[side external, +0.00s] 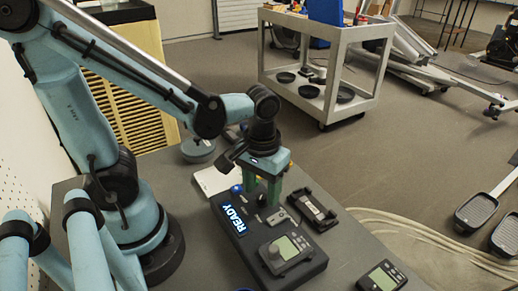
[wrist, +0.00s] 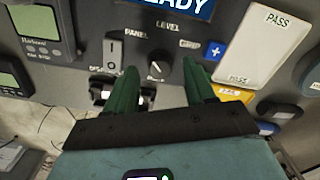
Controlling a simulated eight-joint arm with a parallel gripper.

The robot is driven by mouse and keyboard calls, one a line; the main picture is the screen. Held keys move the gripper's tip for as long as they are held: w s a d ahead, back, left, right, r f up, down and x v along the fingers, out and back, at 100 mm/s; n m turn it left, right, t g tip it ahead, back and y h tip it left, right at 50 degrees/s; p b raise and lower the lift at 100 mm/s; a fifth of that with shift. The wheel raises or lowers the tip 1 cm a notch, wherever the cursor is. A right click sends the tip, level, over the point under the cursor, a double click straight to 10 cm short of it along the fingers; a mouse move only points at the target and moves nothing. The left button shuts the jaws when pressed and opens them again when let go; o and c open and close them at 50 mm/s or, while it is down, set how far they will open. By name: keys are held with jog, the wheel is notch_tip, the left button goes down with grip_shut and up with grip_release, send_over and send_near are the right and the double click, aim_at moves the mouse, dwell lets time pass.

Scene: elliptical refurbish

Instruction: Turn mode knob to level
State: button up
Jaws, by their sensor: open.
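The mode knob (wrist: 157,70) is a small dark round knob with a pale mark, on a black panel (wrist: 90,55). Labels sit around it, with LEVEL (wrist: 168,26) above it; where the mark points is too small to read surely. My gripper (wrist: 160,76) is open, its two green fingers on either side of the knob in the wrist view. Contact cannot be told. In the side external view my gripper (side external: 262,192) points down at the black box with the lit READY display (side external: 233,219), and its fingers hide the knob.
A meter with a screen (side external: 286,248) sits on the box's near end. A black tray-like part (side external: 313,209) lies to the right, and another meter (side external: 381,277) at the table's front. A white PASS card (wrist: 260,48) is right of the knob. A grey cart (side external: 325,65) stands behind.

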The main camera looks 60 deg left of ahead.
jog(key=shift+f, duration=0.4)
jog(key=shift+c, duration=0.3)
grip_shut()
